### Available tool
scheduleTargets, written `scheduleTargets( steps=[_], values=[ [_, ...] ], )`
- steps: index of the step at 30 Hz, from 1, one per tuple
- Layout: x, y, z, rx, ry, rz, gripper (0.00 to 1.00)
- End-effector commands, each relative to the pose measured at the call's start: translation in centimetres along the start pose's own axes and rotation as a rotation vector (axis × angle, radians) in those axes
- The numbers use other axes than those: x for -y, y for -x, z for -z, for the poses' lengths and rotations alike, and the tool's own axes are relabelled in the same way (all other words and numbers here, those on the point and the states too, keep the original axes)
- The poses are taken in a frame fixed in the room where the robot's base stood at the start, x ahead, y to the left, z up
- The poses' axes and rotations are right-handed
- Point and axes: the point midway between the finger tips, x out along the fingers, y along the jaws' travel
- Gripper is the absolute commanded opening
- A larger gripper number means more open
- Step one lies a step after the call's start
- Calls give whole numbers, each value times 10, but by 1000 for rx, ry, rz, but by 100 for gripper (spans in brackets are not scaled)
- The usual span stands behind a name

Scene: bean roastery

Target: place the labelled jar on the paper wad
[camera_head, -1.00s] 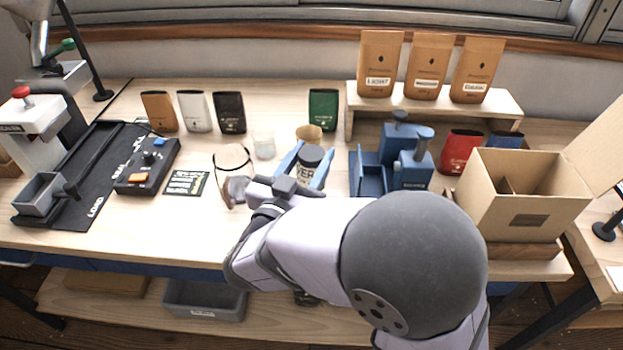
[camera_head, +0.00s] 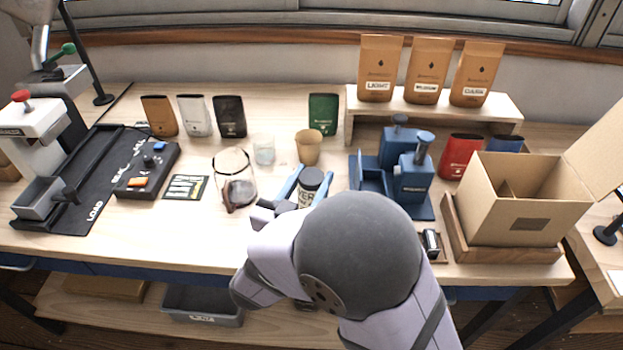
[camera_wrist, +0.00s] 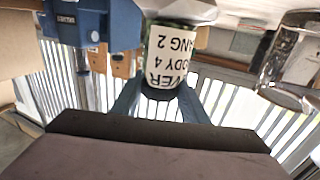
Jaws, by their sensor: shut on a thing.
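The labelled jar (camera_head: 310,188), with a dark lid and a white label with black lettering, is between the blue fingers of my gripper (camera_head: 310,176), near the front middle of the bench. My gripper is shut on it. In the wrist view the jar (camera_wrist: 168,62) appears upside down, its label facing the camera, between the fingers (camera_wrist: 158,98). Whether the jar touches the bench is unclear.
A glass carafe (camera_head: 236,190) stands left of the jar. A blue device (camera_head: 411,178) is to the right, with an open carton (camera_head: 520,212) beyond.

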Motion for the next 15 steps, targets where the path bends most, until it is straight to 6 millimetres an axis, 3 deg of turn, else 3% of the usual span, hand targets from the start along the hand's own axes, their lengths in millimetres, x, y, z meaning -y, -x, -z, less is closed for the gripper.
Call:
scheduleTargets(
  steps=[3,4,6,15],
  values=[
    [0,0,-3,-1,0,0,12],
    [0,0,-4,0,0,0,42],
    [0,0,-3,0,0,0,59],
    [0,0,-2,0,0,0,59]
  ],
)
